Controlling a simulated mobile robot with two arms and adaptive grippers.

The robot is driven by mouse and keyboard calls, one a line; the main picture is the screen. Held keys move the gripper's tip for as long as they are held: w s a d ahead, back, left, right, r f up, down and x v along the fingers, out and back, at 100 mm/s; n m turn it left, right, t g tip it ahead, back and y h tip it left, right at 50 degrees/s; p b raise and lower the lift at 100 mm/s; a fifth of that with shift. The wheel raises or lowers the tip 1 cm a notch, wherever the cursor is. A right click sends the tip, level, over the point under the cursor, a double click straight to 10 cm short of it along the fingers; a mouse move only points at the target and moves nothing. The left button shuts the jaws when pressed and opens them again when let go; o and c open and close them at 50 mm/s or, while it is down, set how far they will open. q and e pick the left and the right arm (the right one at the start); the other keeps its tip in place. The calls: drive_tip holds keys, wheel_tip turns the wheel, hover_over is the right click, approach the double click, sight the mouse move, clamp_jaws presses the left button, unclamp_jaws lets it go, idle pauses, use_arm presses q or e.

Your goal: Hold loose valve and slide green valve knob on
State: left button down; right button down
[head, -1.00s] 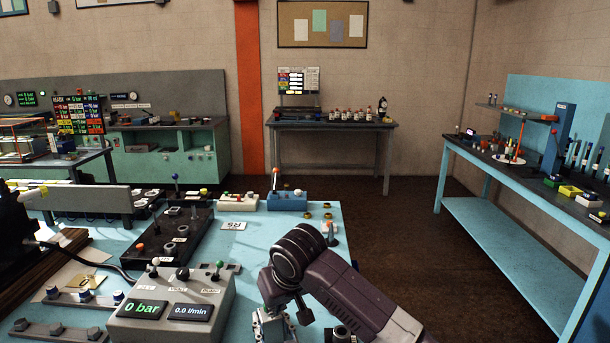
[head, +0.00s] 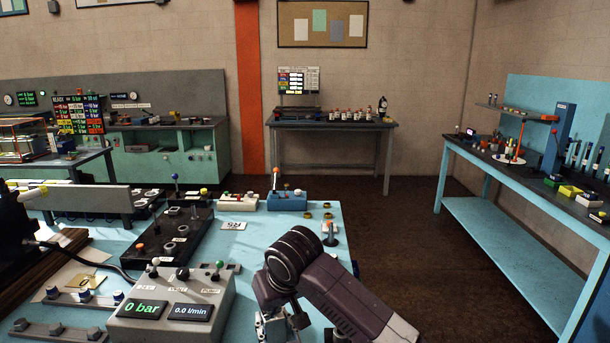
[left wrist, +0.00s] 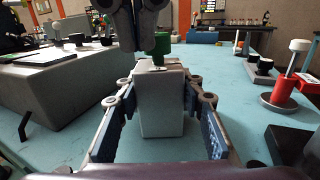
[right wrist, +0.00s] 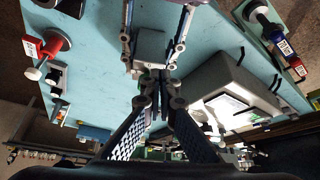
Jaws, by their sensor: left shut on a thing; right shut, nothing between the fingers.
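The loose valve is a grey upright block (left wrist: 162,110) between the fingers of my left gripper (left wrist: 158,92), which is shut on it. The green knob (left wrist: 161,43) stands upright at the block's top in the left wrist view; I cannot tell how far down it sits. My right gripper (right wrist: 160,108) is shut and empty. Its dark fingers hang just above and beside the knob in the left wrist view. The grey block (right wrist: 150,45) also shows in the right wrist view. The head view shows my right gripper (head: 274,328) only partly, at the bottom edge.
A grey control box (head: 172,300) with displays and small levers stands left of my right gripper. A red valve with a white knob (left wrist: 285,92) stands on the blue table (left wrist: 60,158) to the right in the left wrist view. Open tabletop surrounds the held block.

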wheel_tip(320, 180, up, 6)
drive_tip(key=shift+d+f, duration=0.1)
drive_tip(key=shift+d, duration=0.05)
idle(0.3)
wheel_tip(320, 180, down, 6)
drive_tip(key=w+d, duration=0.1)
drive_tip(key=d, duration=0.1)
drive_tip(key=shift+w, duration=0.2)
idle(0.6)
drive_tip(key=shift+w+a, duration=0.2)
drive_tip(key=shift+a, duration=0.05)
idle(0.8)
drive_tip(key=shift+s+a, duration=0.15)
